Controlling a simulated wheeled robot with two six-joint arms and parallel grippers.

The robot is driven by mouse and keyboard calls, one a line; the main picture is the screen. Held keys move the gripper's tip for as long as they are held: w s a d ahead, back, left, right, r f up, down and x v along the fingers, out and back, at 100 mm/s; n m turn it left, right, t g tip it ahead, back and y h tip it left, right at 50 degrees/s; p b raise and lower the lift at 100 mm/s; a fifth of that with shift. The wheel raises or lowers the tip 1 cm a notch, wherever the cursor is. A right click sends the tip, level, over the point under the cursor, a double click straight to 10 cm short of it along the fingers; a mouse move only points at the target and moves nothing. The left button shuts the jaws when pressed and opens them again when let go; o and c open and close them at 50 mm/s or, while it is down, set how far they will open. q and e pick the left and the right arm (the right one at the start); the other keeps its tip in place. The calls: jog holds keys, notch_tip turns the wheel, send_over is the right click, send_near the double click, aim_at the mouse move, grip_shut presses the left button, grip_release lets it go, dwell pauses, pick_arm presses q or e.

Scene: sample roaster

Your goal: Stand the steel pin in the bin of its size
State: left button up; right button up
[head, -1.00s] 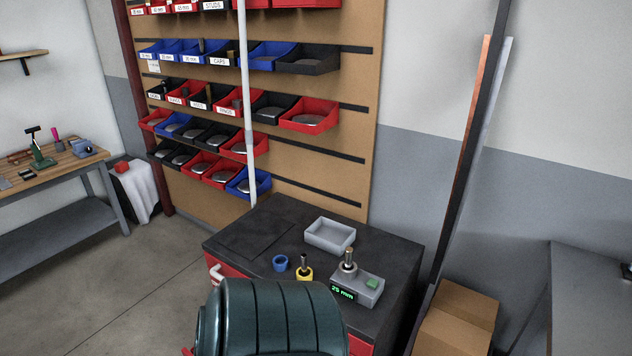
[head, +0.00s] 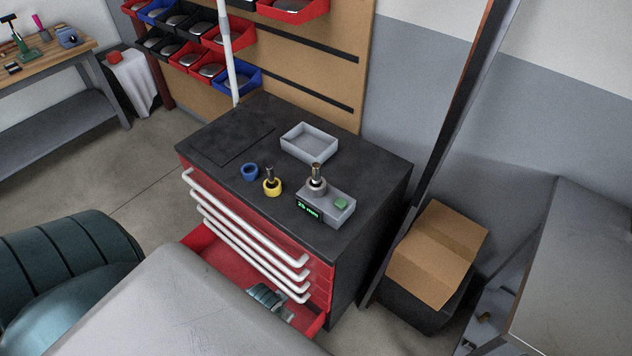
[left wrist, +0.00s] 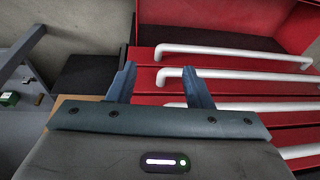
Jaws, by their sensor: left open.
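A steel pin (head: 317,171) stands upright in a round holder on a grey gauge (head: 336,206) with a green-lit display that seems to read 25 mm. A second, darker pin (head: 270,175) stands in a yellow ring (head: 272,188), left of the gauge. A blue ring (head: 250,171) lies beside it. My left gripper (head: 268,298) is low in front of the red drawers, partly hidden by my arm. In the left wrist view its fingers (left wrist: 160,72) are apart and empty, facing the white drawer handles (left wrist: 235,80). My right gripper is not in view.
The dark-topped drawer cabinet (head: 232,125) also carries an empty grey tray (head: 309,143). Its lowest drawer (head: 222,262) looks pulled out. Red, blue and black bins (head: 235,79) hang on the wall board; no labels show now. Cardboard boxes (head: 440,250) stand right, beside a grey bench (head: 580,270).

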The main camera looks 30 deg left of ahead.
pick_arm(q)
notch_tip(320, 180, up, 16)
jog(key=w+t, duration=0.2)
jog(key=m+t+h, duration=0.2)
jog(key=t+h, duration=0.4)
jog(key=t, duration=0.6)
send_near(313, 174)
jog(key=f, duration=0.1)
jog(key=shift+t, duration=0.3)
jog(key=shift+b+x, duration=1.7)
jog(key=shift+x, duration=0.8)
jog(key=shift+w+d+b, duration=0.3)
jog(key=shift+w+b, duration=0.05)
jog(key=shift+w, duration=0.1)
jog(key=shift+w+r+p, duration=0.15)
jog(key=shift+w+p, duration=0.05)
jog(key=shift+p, duration=0.1)
jog(key=p+x, duration=0.3)
jog(key=shift+w+r, duration=0.1)
jog(key=shift+w, duration=0.25)
jog(key=shift+w+d, duration=0.15)
jog(key=shift+w, duration=0.4)
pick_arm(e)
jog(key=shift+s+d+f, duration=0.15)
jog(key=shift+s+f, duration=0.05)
